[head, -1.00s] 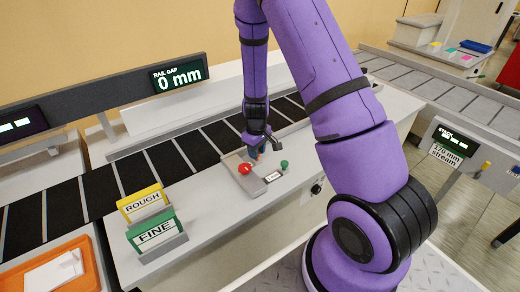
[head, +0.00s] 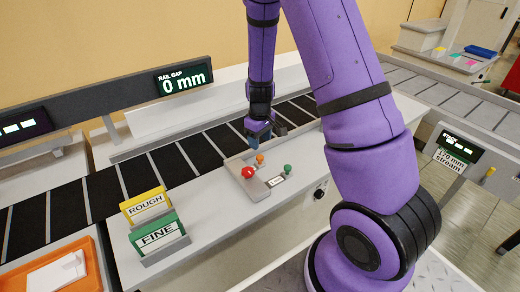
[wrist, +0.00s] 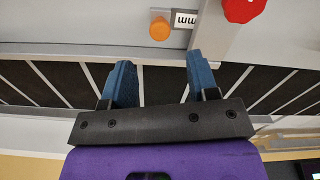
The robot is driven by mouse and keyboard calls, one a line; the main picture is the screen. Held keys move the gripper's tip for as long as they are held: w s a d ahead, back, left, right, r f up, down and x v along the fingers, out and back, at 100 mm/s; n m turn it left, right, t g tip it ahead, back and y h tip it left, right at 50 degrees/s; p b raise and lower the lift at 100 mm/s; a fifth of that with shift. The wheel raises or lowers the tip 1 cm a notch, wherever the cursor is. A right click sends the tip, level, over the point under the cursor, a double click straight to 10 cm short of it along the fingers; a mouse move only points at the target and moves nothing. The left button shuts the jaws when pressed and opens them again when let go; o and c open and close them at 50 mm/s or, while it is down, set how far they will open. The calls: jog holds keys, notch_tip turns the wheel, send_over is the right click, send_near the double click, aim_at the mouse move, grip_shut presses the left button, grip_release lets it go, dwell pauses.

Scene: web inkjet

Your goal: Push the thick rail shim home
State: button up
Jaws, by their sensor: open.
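A grey fixture (head: 262,187) on the machine's front ledge carries a red knob (head: 248,172), an orange knob (head: 260,160) and, to the right, a green knob (head: 287,168). A small white label lies by the green knob. I cannot read which part is the thick rail shim. My gripper (head: 262,134) is just behind the orange knob, over the belt side. In the wrist view my gripper (wrist: 158,70) has its two blue fingers apart with nothing between them. The orange knob (wrist: 160,28) lies ahead of the fingertip gap; the red knob (wrist: 243,10) is to the right.
A dark slatted belt (head: 130,178) runs behind the ledge. The rail gap display (head: 184,78) reads 0 mm. Yellow ROUGH (head: 147,205) and green FINE (head: 157,236) cards stand on the ledge at left. An orange tray (head: 90,262) is at lower left. The ledge between cards and fixture is clear.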

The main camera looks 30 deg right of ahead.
jog(key=shift+r, duration=1.95)
